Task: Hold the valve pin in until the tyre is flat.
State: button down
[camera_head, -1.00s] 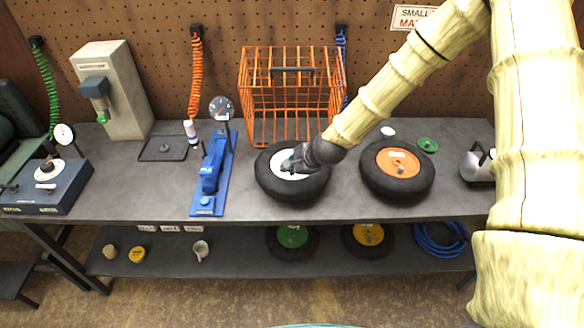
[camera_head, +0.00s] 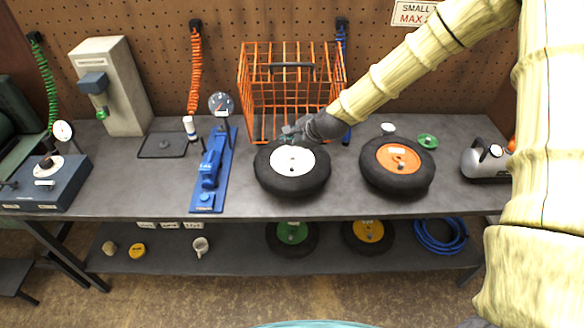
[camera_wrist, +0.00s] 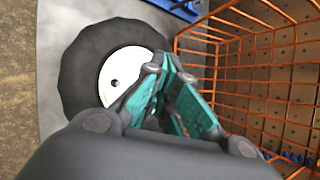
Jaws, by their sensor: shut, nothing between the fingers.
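The black tyre with a white hub (camera_head: 292,160) lies flat on the bench in front of the orange wire basket. I cannot make out the valve pin. The tyre looks round; I cannot tell how much air it holds. My gripper (camera_head: 292,133) is at the tyre's back edge, between tyre and basket. Its teal fingers (camera_wrist: 168,66) are shut and empty. I cannot tell whether they touch the tyre.
The orange basket (camera_head: 255,100) stands close behind the tyre. A blue pump with a gauge (camera_head: 211,160) is to the left, and a wheel with an orange hub (camera_head: 398,160) to the right. A silver compressor (camera_head: 484,163) sits at the bench's right end.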

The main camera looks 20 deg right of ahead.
jog(key=b, duration=0.5)
send_over(290, 172)
jog(key=shift+w+f, duration=0.1)
jog(key=shift+f, duration=3.9)
jog(key=shift+f, duration=0.2)
jog(key=shift+f, duration=0.25)
jog(key=shift+f+b, duration=0.3)
jog(key=shift+b, duration=0.2)
jog(key=shift+r, duration=0.1)
dwell(1.7)
jog(key=shift+a+r+p, duration=0.1)
jog(key=shift+r+p, duration=0.35)
jog(key=shift+r, duration=0.25)
